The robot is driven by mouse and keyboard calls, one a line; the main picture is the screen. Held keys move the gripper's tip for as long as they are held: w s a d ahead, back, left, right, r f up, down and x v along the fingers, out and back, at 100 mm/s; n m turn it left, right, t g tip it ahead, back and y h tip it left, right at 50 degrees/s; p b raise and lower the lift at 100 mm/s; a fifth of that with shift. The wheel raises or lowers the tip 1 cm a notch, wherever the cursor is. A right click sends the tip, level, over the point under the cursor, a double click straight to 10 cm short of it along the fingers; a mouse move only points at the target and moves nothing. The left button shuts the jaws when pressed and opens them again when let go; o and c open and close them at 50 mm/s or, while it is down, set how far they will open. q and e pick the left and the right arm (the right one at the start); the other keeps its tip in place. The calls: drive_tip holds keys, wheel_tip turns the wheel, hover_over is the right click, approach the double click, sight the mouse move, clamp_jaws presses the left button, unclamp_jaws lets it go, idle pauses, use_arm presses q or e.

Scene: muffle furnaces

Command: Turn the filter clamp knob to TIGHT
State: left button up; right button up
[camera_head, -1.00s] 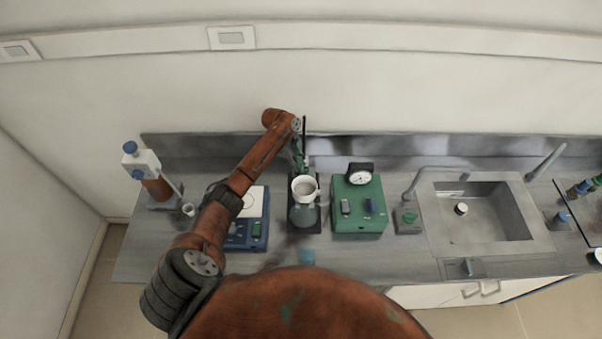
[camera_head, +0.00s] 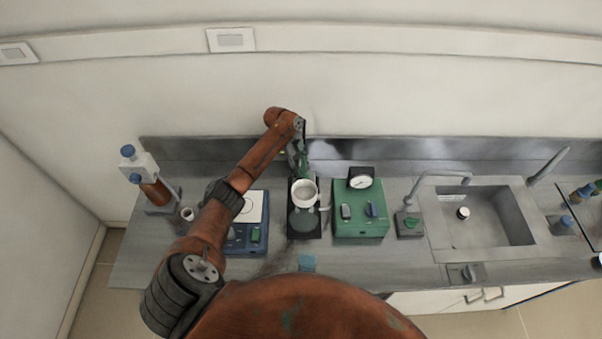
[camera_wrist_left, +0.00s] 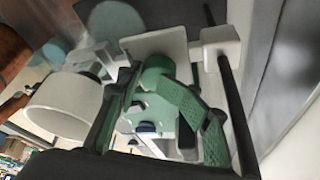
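A white filter funnel (camera_head: 304,192) sits on a glass flask (camera_head: 303,222) on a dark stand base at the middle of the bench. My left gripper (camera_head: 300,155) is just behind the funnel, beside the stand's upright. In the left wrist view, my left gripper's green fingers (camera_wrist_left: 172,112) are close to a pale clamp plate (camera_wrist_left: 160,45) and a black rod (camera_wrist_left: 237,115); the white funnel (camera_wrist_left: 65,106) is at the left. The clamp knob is not clearly distinguishable among the fingers, and its setting cannot be read. My right gripper is not in view.
A blue hotplate-like device (camera_head: 245,238) stands left of the flask, partly behind my left arm. A green pump box (camera_head: 360,222) with a gauge (camera_head: 360,178) stands to its right. A sink (camera_head: 485,215) is further right. A dispenser bottle (camera_head: 152,188) stands at the far left.

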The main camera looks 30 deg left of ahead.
use_arm(q)
drive_tip(key=o, duration=0.5)
drive_tip(key=shift+w+d, duration=0.1)
drive_tip(key=shift+o, duration=0.3)
drive_tip(key=shift+f, duration=0.1)
drive_tip(key=v, duration=1.2)
